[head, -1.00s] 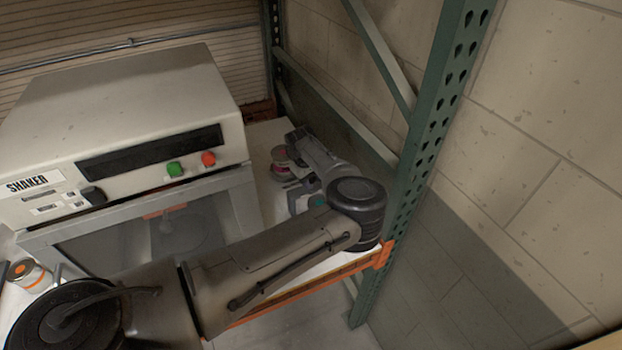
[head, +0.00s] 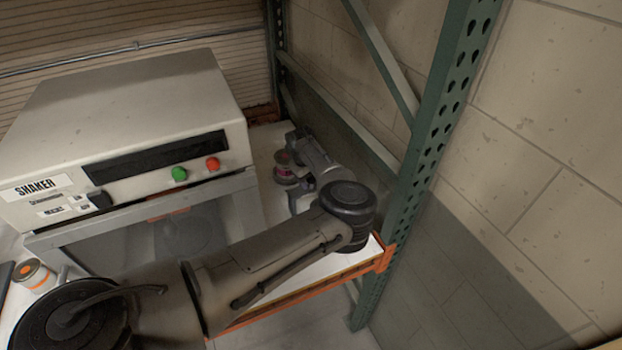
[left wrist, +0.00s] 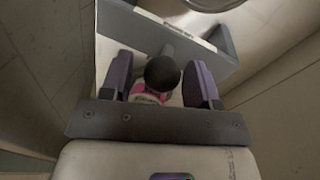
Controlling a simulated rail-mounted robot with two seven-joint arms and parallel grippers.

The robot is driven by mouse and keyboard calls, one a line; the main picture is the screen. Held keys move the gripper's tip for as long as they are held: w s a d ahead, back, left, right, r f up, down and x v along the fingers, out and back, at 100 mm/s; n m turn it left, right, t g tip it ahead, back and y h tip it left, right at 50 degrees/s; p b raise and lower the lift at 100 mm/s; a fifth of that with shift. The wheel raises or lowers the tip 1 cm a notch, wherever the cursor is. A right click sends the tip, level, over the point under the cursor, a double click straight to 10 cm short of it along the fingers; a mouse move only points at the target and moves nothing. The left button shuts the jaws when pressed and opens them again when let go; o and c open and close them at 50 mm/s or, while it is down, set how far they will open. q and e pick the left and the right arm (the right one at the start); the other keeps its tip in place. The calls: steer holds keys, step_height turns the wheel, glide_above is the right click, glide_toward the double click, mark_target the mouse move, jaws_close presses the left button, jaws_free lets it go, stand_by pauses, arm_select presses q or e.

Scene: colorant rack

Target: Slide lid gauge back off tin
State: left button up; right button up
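The tin (head: 286,174) stands on the white shelf right of the shaker, with a pink band on its side. Part of its pink band (left wrist: 150,95) shows in the left wrist view below a dark round knob (left wrist: 162,73), which looks like the lid gauge's handle. A grey bar (left wrist: 145,28) lies behind the knob; I cannot tell whether it belongs to the gauge. My left gripper (left wrist: 160,80) has its purple fingers apart on either side of the knob, with a gap visible at the left finger. My right gripper is not in view.
The shaker (head: 130,120) fills the left of the shelf. A green rack post (head: 430,140) and a block wall close off the right side. An orange-banded can (head: 33,275) stands at the left. The orange shelf edge (head: 300,296) runs along the front.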

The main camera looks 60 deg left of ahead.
arm_select(q)
steer(key=shift+d, duration=0.1)
steer(key=shift+s+r, duration=0.1)
steer(key=shift+r, duration=0.45)
steer(key=shift+s+d+r, duration=0.1)
steer(key=shift+s+r, duration=0.3)
steer(key=shift+r, duration=1.65)
steer(key=shift+s+r, duration=0.4)
steer(key=shift+r, duration=1.7)
steer(key=shift+s+d+r, duration=0.1)
steer(key=shift+s+r, duration=0.3)
steer(key=shift+r, duration=1.65)
